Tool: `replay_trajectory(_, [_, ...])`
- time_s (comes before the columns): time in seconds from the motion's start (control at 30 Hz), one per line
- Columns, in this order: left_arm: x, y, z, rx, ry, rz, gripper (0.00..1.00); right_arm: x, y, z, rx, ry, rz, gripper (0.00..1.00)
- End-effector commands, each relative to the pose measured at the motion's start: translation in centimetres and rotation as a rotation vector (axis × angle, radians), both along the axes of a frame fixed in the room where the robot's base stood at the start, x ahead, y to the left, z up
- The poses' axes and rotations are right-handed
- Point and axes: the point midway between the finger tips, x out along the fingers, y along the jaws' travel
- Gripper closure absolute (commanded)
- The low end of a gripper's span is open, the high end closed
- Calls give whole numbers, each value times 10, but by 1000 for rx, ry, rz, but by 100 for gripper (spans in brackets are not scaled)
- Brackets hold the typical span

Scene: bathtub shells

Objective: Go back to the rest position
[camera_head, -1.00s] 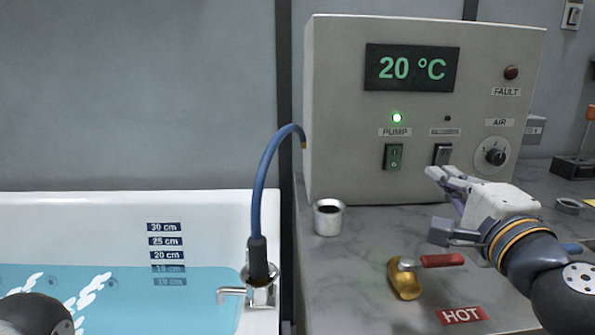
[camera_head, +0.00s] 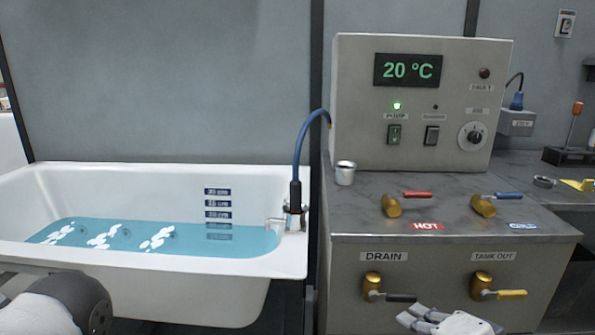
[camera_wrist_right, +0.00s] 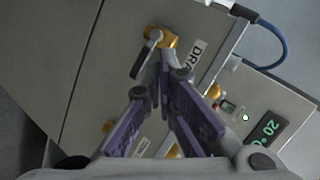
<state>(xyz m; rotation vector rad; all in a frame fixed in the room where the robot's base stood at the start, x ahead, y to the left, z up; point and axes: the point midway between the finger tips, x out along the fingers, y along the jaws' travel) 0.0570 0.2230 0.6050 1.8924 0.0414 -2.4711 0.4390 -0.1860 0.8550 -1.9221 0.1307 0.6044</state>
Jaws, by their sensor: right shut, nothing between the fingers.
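My right gripper (camera_head: 428,318) is low at the bottom edge of the head view, in front of the cabinet's lower front and below the drain valve (camera_head: 372,287). In the right wrist view its fingers (camera_wrist_right: 163,62) are brought together with nothing between them. The drain valve (camera_wrist_right: 160,42) shows just beyond the fingertips there; I cannot tell how far apart they are. My left arm shows at the lower left of the head view, but its gripper is out of view.
A white bathtub (camera_head: 130,262) with blue water stands left. The control box (camera_head: 420,150) reads 20 °C, its green pump light lit. On the counter are a metal cup (camera_head: 345,173), a red-handled valve (camera_head: 395,204) and a blue-handled valve (camera_head: 485,204). The tank out valve (camera_head: 483,285) sits below.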

Motion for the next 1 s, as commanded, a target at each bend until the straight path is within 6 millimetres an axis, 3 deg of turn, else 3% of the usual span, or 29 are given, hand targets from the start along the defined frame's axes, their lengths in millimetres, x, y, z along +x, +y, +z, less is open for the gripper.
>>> replay_trajectory(0.03, [1,0,2,0,-5,0,60,-23,9,-36,-67,100,73,100])
replay_trajectory(0.1, [2,0,4,0,-9,0,60,-64,17,-89,-166,252,186,100])
replay_trajectory(0.17, [4,0,6,0,-14,0,60,-107,19,-131,-250,388,295,100])
replay_trajectory(0.23, [6,0,8,0,-21,0,60,-163,16,-172,-346,545,432,100])
replay_trajectory(0.3, [8,0,10,0,-28,0,60,-221,8,-202,-431,695,572,100])
replay_trajectory(0.4, [10,0,12,-1,-36,0,60,-294,-11,-226,-528,874,753,100])
replay_trajectory(0.5, [11,0,13,0,-41,0,60,-344,-27,-235,-592,992,889,100])
replay_trajectory(0.63, [12,0,14,0,-42,0,60,-370,-37,-236,-624,1057,966,100])
replay_trajectory(1.0, [11,0,13,0,-41,0,60,-372,-37,-237,-623,1062,969,100])
